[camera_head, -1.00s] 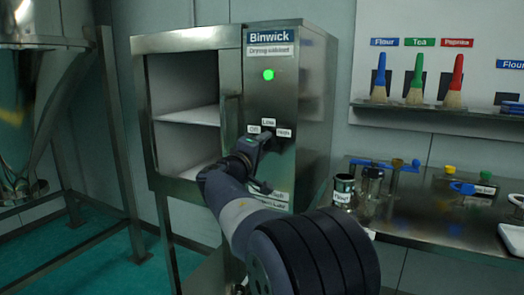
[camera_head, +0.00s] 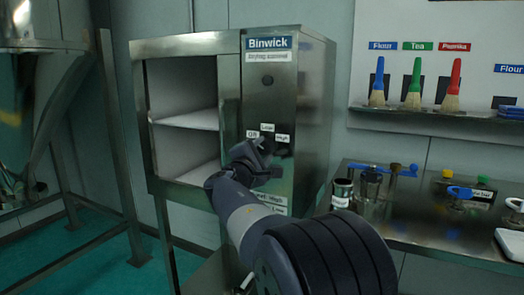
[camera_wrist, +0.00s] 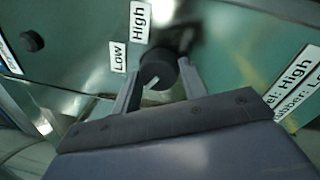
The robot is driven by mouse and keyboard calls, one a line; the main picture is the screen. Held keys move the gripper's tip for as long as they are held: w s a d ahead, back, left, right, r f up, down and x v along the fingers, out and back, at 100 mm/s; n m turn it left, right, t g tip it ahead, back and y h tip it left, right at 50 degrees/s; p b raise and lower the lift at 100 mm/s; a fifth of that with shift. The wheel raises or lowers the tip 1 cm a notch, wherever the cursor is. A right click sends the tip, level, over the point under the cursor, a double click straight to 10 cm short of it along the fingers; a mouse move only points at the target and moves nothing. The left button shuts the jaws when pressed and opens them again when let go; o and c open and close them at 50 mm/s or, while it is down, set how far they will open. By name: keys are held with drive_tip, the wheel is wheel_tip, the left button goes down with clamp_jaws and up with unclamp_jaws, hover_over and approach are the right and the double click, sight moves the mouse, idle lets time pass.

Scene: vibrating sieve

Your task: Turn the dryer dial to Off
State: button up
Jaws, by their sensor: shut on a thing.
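The drying cabinet (camera_head: 310,95) is a steel box with an open shelf bay and a control panel. The panel has labels Off (camera_head: 251,134), Low (camera_head: 267,127) and High (camera_head: 282,138) around the dial. The dial is a round black knob (camera_wrist: 158,66) in the wrist view, with a white mark on its lower-left side. My gripper (camera_wrist: 158,78) is shut on the knob, with one finger on each side; it also shows in the head view (camera_head: 262,150). The Off label is hidden in the wrist view. The round lamp (camera_head: 267,80) above the labels is dark.
A steel bench (camera_head: 440,225) with jars and coloured-lid containers stands at the right. Brushes hang on a wall rack (camera_head: 430,115) above it. A metal frame (camera_head: 115,150) stands to the left. Lower panel labels (camera_wrist: 295,75) lie beside my gripper.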

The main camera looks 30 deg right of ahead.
idle(0.4)
drive_tip(key=o, duration=1)
drive_tip(key=v, duration=1)
drive_tip(key=shift+s+a, duration=0.25)
drive_tip(key=shift+a, duration=0.05)
drive_tip(key=shift+d, duration=0.1)
drive_tip(key=x, duration=1)
drive_tip(key=shift+w+d, duration=0.3)
drive_tip(key=shift+a, duration=0.1)
